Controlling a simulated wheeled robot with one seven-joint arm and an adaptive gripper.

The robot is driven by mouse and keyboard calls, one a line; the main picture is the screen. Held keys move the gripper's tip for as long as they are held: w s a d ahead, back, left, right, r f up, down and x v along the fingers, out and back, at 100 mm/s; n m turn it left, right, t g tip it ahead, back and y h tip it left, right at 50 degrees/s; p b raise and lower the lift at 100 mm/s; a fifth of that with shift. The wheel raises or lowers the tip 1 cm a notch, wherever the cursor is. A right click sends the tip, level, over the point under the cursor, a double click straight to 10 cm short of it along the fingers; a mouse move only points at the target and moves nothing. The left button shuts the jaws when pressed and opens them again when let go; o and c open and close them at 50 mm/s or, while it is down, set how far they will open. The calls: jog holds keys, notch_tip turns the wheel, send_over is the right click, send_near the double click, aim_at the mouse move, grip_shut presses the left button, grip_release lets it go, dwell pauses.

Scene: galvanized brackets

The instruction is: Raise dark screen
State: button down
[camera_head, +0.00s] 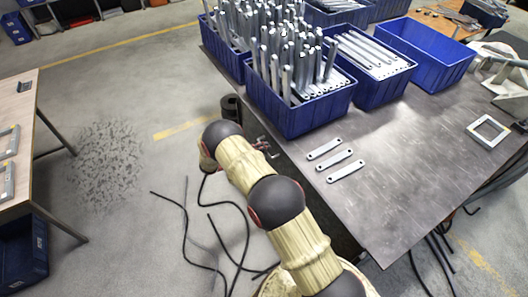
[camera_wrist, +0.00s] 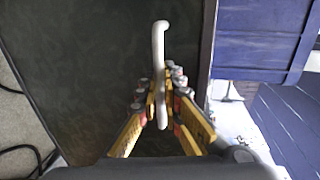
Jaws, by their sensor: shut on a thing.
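My gripper (camera_wrist: 160,98) is shut on a pale, slightly bent bar like a handle (camera_wrist: 158,45), with its upper end standing out beyond the fingers. A dark greenish flat surface (camera_wrist: 95,60) lies behind the bar in the wrist view. It may be the dark screen, and I cannot tell how the bar joins it. In the head view my gripper (camera_head: 268,148) is small, at the left edge of the metal table, and partly hidden by my arm. No dark screen shows clearly there.
The metal table (camera_head: 410,190) holds blue crates (camera_head: 300,118) of metal bars, flat brackets (camera_head: 330,160) and a square frame (camera_head: 489,131). A blue crate wall (camera_wrist: 262,38) is close right of my gripper. Black cables (camera_head: 190,235) lie on the floor. A wooden table (camera_head: 18,115) stands left.

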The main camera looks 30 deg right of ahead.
notch_tip(320, 180, up, 32)
jog(key=p, duration=1.8)
jog(key=shift+w, duration=0.15)
jog(key=shift+r, duration=0.15)
jog(key=c, duration=2.2)
grip_release()
jog(key=shift+o, duration=0.6)
jog(key=shift+o, duration=0.4)
jog(key=shift+a, duration=0.1)
jog(key=v, duration=1.2)
